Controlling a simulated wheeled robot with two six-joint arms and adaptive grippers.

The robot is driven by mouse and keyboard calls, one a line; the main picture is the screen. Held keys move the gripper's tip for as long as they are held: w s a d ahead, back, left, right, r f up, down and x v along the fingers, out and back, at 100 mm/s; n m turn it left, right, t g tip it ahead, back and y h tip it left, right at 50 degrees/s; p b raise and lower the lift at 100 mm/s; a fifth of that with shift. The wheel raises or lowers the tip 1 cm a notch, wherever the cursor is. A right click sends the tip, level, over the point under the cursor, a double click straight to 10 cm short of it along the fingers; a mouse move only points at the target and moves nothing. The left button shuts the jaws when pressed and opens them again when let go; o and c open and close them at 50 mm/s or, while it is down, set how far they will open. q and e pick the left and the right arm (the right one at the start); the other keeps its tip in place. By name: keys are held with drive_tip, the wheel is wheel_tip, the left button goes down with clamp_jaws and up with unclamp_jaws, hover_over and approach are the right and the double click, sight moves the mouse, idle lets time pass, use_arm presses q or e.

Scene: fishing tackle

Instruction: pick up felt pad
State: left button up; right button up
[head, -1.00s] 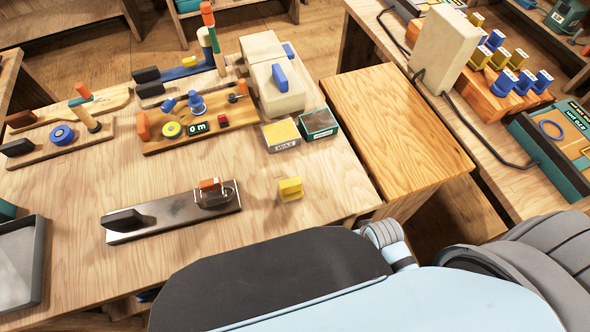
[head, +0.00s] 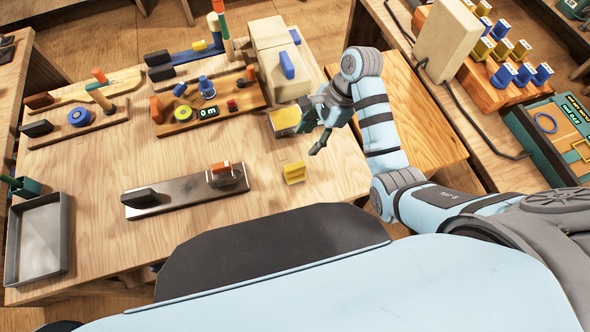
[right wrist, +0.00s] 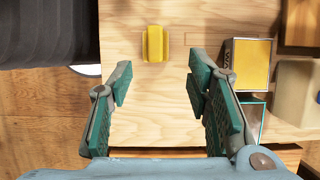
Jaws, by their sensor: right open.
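No piece is plainly marked as the felt pad. A small yellow block (head: 294,172) with a ridged shape stands alone on the wooden table; the right wrist view shows it (right wrist: 155,44) ahead, between the lines of the fingers. A tin with a yellow top (head: 285,121), also in the right wrist view (right wrist: 250,66), sits behind it. A teal-edged tin (right wrist: 254,113) is partly behind a finger. My right gripper (head: 310,127) is open and empty above the table, by the tins; the right wrist view shows its two fingers (right wrist: 158,86) wide apart. My left gripper is not seen.
A metal plate (head: 185,195) with a black handle lies left of the yellow block. A grey tray (head: 38,240) is at the left. Wooden boards with tools and a cream box (head: 285,70) stand behind. Bare table lies around the yellow block.

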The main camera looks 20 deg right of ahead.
sight(296, 166)
drive_tip(key=x, duration=0.4)
drive_tip(key=b+x, duration=0.1)
drive_tip(key=x, duration=0.4)
drive_tip(key=b+x, duration=0.1)
drive_tip(key=x, duration=0.3)
drive_tip(key=shift+s+d+f, duration=0.25)
drive_tip(key=shift+s+f, duration=0.1)
drive_tip(key=shift+s, duration=0.05)
drive_tip(key=shift+r, duration=0.1)
clamp_jaws()
